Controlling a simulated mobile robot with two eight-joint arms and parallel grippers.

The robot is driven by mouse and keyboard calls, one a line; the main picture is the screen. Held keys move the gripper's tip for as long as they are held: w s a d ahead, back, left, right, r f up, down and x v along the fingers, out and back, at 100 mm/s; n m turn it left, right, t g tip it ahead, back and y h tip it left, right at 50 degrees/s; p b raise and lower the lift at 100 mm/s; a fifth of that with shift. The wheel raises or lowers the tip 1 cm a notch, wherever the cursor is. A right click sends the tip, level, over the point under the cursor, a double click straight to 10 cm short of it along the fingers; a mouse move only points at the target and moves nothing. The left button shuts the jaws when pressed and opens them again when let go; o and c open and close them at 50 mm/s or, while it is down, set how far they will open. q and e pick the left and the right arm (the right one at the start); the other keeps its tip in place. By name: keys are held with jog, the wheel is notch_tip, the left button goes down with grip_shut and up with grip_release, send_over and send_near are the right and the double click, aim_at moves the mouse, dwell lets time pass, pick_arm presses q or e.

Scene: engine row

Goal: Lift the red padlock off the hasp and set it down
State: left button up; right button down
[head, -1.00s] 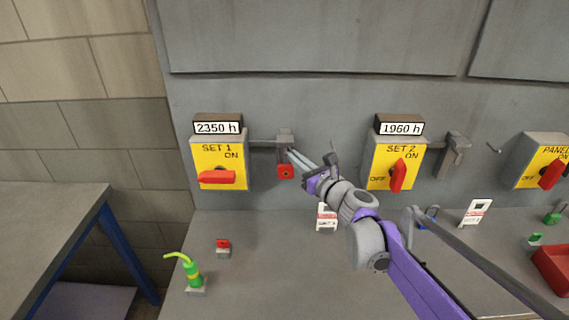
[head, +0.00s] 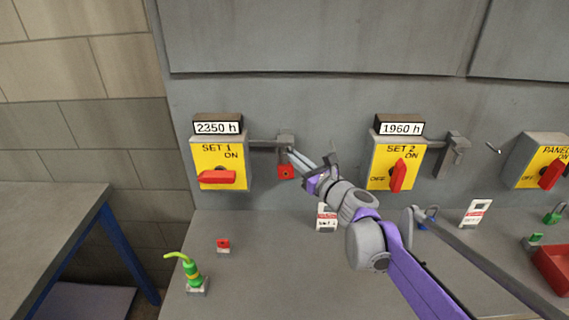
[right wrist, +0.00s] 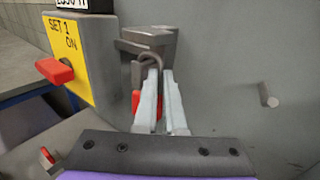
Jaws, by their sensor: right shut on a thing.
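The red padlock (head: 286,172) hangs below the grey hasp (head: 285,137), to the right of the yellow SET 1 switch box (head: 233,164). In the right wrist view its shackle (right wrist: 148,57) still loops at the hasp (right wrist: 148,43), and a strip of its red body (right wrist: 135,101) shows left of the fingers. My right gripper (head: 291,152) reaches in from the right and is shut on the padlock, with its fingertips (right wrist: 159,73) at the shackle. The fingers hide part of the padlock. My left gripper is not in view.
The SET 2 box (head: 395,165) stands right of my right gripper. On the grey bench (head: 270,280) are a green bottle-like thing (head: 192,268), a small red-topped block (head: 223,245) and a white tag sign (head: 326,217). The bench front-left of the hasp is mostly clear.

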pick_arm(q)
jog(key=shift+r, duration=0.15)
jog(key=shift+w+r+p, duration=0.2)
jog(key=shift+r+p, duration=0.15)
jog(key=shift+p, duration=0.05)
dwell(0.4)
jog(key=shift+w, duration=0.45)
